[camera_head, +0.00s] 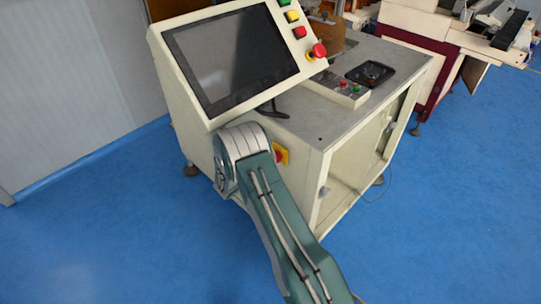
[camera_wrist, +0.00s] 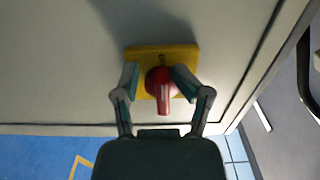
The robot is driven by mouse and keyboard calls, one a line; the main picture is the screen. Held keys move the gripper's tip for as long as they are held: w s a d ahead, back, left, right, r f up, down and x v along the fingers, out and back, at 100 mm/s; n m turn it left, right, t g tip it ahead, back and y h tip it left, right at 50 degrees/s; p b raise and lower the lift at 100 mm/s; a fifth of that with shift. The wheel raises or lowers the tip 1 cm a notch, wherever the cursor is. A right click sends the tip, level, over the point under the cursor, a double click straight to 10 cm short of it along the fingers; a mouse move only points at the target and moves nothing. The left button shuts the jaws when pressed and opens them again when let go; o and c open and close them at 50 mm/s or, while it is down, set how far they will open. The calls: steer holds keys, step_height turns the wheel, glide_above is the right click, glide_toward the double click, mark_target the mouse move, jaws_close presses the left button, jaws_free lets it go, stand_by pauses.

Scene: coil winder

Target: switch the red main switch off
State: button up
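The red main switch (camera_wrist: 161,84) is a red rotary knob on a yellow plate (camera_wrist: 148,54), fixed to the pale side panel of the machine. In the wrist view its red handle points down toward my gripper. My gripper (camera_wrist: 159,80) has one finger on each side of the red knob, close against it. Whether both fingers press on it is hard to tell. In the head view the yellow plate (camera_head: 284,154) and a bit of red show beside my arm, which hides my gripper.
The machine cabinet (camera_head: 310,140) carries a tilted screen (camera_head: 230,55) above the switch, with several buttons and a red mushroom button (camera_head: 319,50). A small button box (camera_head: 345,92) sits on the tabletop. Blue floor (camera_head: 430,230) is free to the right.

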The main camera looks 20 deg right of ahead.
steer(key=shift+a, duration=0.15)
steer(key=v, duration=1.2)
steer(key=shift+a, duration=0.2)
